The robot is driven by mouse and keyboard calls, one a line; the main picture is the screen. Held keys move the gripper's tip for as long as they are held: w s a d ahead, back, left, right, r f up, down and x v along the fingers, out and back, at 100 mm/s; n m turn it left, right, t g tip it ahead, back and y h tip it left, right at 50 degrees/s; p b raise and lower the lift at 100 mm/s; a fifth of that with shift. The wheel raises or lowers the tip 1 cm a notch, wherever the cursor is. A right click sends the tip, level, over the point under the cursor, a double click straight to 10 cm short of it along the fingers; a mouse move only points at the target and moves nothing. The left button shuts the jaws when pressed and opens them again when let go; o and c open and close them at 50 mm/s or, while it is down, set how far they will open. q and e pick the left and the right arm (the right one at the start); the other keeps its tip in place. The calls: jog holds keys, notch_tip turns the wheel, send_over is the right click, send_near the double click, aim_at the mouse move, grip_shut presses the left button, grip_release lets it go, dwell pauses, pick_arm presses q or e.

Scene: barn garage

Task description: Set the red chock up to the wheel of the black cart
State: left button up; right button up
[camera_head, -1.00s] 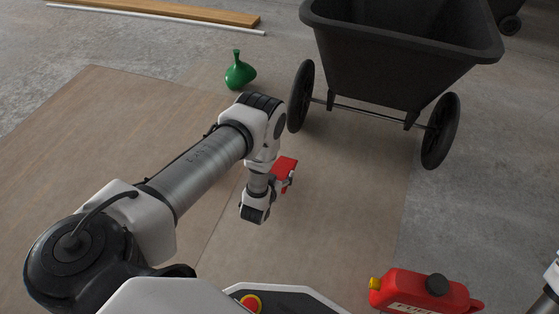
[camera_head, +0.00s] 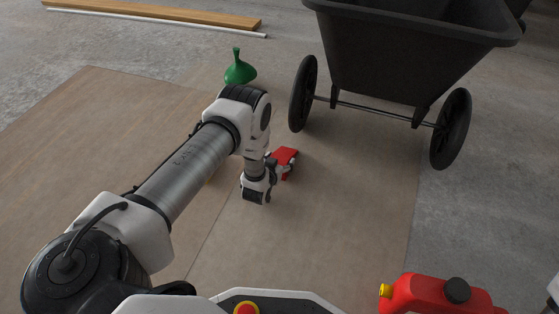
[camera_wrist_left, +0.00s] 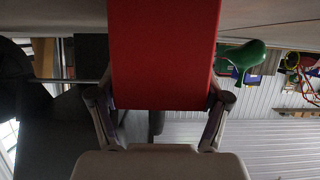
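The red chock (camera_head: 286,155) is held low over the floor board by my left gripper (camera_head: 279,168). In the left wrist view the chock (camera_wrist_left: 163,50) fills the space between the two fingers (camera_wrist_left: 163,100), which touch its sides. The black cart (camera_head: 410,55) stands at the upper right on two wheels. Its left wheel (camera_head: 303,93) is nearest the chock, a short gap beyond it. Its right wheel (camera_head: 452,128) is farther off. Whether the chock touches the floor I cannot tell. My right gripper is out of view.
A red fuel can (camera_head: 430,293) is at the lower right. Wooden planks (camera_head: 150,12) and a white pipe (camera_head: 150,25) lie at the back left. The board (camera_head: 330,210) right of my left gripper is clear.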

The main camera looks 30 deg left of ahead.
pick_arm(q)
jog(key=shift+o, duration=0.8)
jog(key=shift+r, duration=0.2)
jog(key=p+v, duration=0.4)
jog(key=v, duration=0.1)
jog(key=shift+w+r+p, duration=0.1)
jog(key=shift+r+p, duration=0.25)
jog(key=s+d+r+g+h+p, duration=0.1)
jog(key=s+d+g, duration=0.3)
jog(key=s, duration=0.7)
jog(key=s+d+r+m+g+h+p, duration=0.1)
jog(key=s+d+r+g, duration=0.3)
jog(key=s, duration=0.7)
jog(key=s+d+r+m+g+h+p, duration=0.1)
jog(key=s+d+g, duration=0.4)
jog(key=s, duration=0.6)
jog(key=shift+r+p, duration=0.35)
jog(key=shift+r, duration=0.5)
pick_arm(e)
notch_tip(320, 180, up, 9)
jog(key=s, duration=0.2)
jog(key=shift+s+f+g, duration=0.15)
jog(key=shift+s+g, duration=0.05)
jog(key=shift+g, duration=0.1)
